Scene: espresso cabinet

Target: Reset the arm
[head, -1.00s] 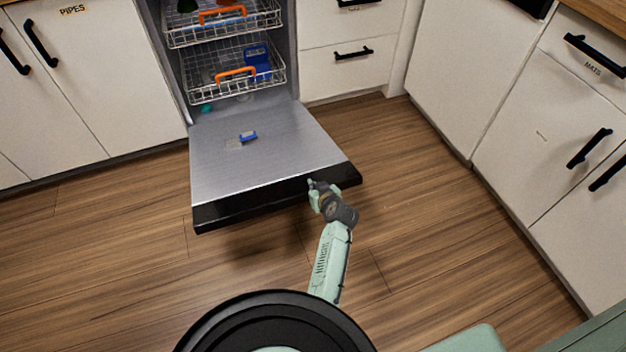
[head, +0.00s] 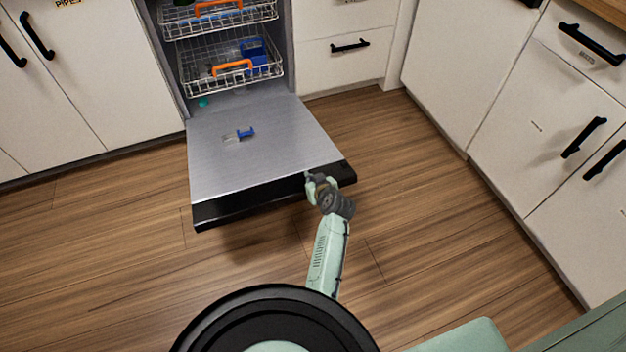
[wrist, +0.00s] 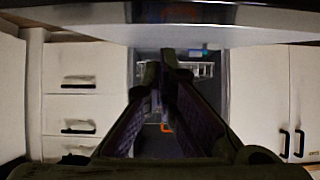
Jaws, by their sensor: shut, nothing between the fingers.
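My arm reaches forward from my base over the wood floor. My gripper (head: 309,178) is at the front edge of the lowered dishwasher door (head: 255,150), near the right part of its black edge strip. I cannot tell whether it touches the door. In the wrist view my gripper (wrist: 160,75) has its two dark fingers together at the tips, with nothing held. The door edge (wrist: 200,15) runs across the top of that view.
Two wire racks with orange handles sit in the dishwasher; the lower rack (head: 232,72) holds a blue item. A small blue piece (head: 245,133) lies on the door. White cabinets (head: 545,125) stand right and left. The floor (head: 420,220) right of my arm is clear.

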